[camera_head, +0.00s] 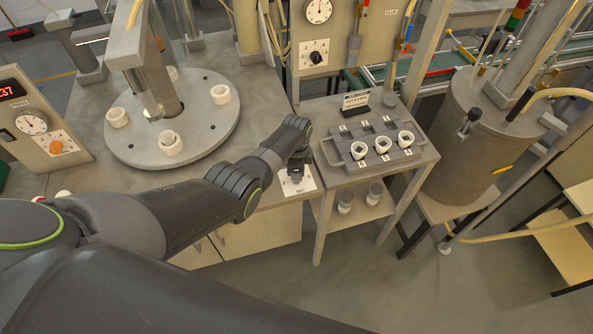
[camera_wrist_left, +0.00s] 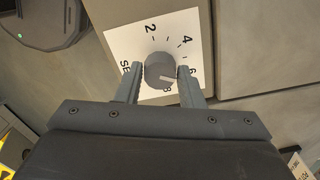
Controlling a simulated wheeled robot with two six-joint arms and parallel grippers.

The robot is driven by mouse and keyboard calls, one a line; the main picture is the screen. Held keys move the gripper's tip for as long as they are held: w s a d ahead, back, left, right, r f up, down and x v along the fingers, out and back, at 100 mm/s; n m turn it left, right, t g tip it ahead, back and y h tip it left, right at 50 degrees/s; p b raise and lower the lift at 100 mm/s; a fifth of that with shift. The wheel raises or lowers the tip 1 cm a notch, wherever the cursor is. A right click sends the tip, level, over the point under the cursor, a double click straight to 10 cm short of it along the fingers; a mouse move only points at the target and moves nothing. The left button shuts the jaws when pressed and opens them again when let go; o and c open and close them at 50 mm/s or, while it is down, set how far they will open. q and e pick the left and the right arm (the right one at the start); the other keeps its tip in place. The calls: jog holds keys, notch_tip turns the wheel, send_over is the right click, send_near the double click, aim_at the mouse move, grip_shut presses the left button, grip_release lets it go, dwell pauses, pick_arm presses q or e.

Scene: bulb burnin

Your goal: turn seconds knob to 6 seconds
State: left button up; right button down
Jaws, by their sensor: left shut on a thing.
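The seconds knob (camera_wrist_left: 160,68) is a round grey knob on a white dial plate (camera_wrist_left: 117,40) with the numbers 2, 4, 6 and 8 in the left wrist view. A light pointer line on the knob points right and slightly down, toward the gap between 6 and 8; its exact reading is hard to tell. My left gripper (camera_wrist_left: 160,72) is shut on the knob, one finger on each side. In the head view my left gripper (camera_head: 296,172) hides the knob, and part of the dial plate (camera_head: 306,184) shows around it. My right gripper is not in view.
A round turntable (camera_head: 205,125) with white sockets stands left of my arm. A small stand to the right carries a grey rack (camera_head: 340,150) with white sockets, and a metal tank (camera_head: 470,150) stands beyond it. Other dials are on the back panel (camera_head: 340,35).

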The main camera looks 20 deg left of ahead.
pick_arm(q)
jog(key=o, duration=1)
jog(key=shift+r, duration=0.15)
jog(key=shift+r, duration=0.6)
notch_tip(320, 180, up, 7)
jog(key=shift+r+p, duration=0.1)
jog(key=shift+p, duration=0.45)
notch_tip(320, 180, up, 9)
jog(key=shift+f+b, duration=0.1)
jog(key=shift+b, duration=0.65)
